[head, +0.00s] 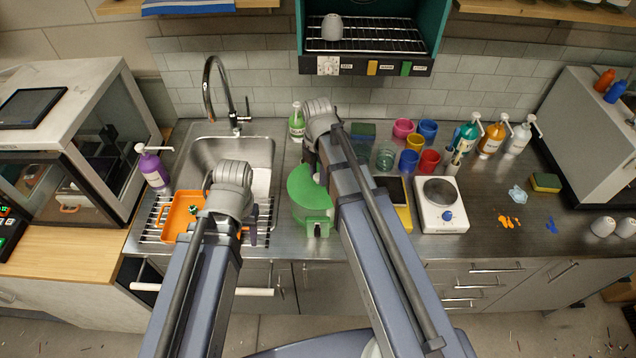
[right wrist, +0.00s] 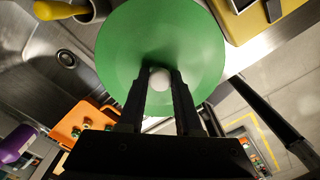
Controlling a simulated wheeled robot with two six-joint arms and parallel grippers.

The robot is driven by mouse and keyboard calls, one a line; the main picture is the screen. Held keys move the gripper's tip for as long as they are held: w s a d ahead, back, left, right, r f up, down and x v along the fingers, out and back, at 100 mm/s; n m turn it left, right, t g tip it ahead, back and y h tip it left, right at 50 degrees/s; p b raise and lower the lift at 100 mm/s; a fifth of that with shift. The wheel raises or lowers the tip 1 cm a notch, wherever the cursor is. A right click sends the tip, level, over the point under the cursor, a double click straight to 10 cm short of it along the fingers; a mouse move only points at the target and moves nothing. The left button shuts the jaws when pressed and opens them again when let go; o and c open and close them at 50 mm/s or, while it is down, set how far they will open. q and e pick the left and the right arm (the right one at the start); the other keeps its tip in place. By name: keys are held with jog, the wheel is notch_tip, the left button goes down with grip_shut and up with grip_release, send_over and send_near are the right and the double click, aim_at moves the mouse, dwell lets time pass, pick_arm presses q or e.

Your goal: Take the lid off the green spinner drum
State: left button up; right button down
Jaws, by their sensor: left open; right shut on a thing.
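The green lid (head: 303,186) is a round disc with a white knob (right wrist: 159,78), and it fills the upper middle of the right wrist view (right wrist: 150,35). My right gripper (right wrist: 160,88) is shut on the knob, one dark finger on each side. The green spinner drum (head: 315,224) stands on the counter right of the sink, below the lid in the head view. My right arm hides part of both, and I cannot tell whether lid and drum touch. My left gripper (head: 245,222) is open near the orange tray, its fingertips mostly hidden.
The orange tray (head: 176,216) with small items lies on the wire rack (head: 150,232) left of the drum. A green bottle (head: 296,122) stands behind. The counter further right has free room.

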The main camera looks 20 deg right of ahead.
aim_at(318, 176)
jog(key=shift+r, duration=0.1)
notch_tip(318, 176, up, 10)
jog(key=p, duration=1)
jog(key=shift+s+f, duration=0.15)
jog(key=shift+f, duration=0.05)
